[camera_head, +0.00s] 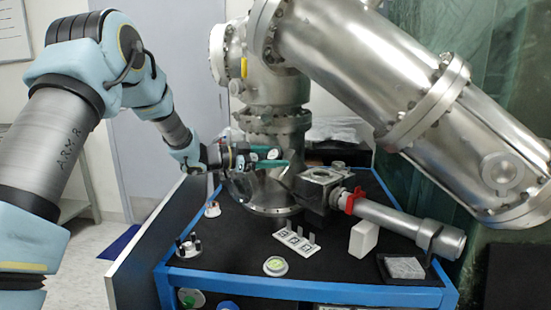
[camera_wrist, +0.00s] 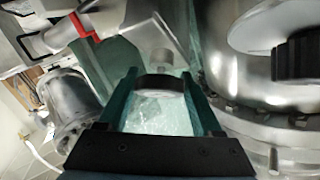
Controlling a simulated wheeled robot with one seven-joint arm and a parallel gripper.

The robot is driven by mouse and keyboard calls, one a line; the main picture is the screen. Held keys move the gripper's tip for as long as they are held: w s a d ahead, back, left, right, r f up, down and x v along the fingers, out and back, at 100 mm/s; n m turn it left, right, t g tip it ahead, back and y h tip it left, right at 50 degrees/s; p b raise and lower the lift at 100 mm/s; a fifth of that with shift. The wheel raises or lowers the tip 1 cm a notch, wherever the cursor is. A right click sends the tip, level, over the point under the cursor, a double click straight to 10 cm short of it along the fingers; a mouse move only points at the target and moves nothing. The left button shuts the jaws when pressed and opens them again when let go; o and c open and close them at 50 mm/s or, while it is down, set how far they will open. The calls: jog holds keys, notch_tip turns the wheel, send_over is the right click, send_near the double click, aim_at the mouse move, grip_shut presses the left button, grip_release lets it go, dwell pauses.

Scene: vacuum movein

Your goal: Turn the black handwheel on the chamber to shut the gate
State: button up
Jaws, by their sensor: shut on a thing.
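The steel chamber (camera_head: 275,130) stands upright at the back middle, on the black table top. My gripper (camera_head: 268,160) has green fingers and is in front of the chamber in the head view. In the wrist view my gripper (camera_wrist: 161,88) is shut on a dark-rimmed round piece (camera_wrist: 160,82), with a pale, glassy surface below its rim. I cannot tell whether this piece is the black handwheel. A black ribbed part (camera_wrist: 297,55) shows at the upper right of the wrist view, on or against the steel body. The gate itself is not visible.
A thick steel tube (camera_head: 370,60) slants down to the right. A steel rod with a red clamp (camera_head: 352,201) lies right of the chamber. A white block (camera_head: 363,238), a small slotted white holder (camera_head: 297,243) and a round green-centred disc (camera_head: 276,266) occupy the front of the table.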

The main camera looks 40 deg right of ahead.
jog(key=shift+m+g+y+p, duration=0.15)
jog(key=shift+m+g+y, duration=0.55)
jog(key=shift+m, duration=0.5)
jog(key=shift+m+g+y+p, duration=0.15)
jog(key=shift+m+g+y, duration=0.55)
jog(key=shift+m, duration=0.5)
jog(key=o, duration=1.4)
jog(key=b+v, duration=0.2)
jog(key=v, duration=0.8)
jog(key=shift+w+a, duration=0.2)
jog(key=shift+a, duration=0.15)
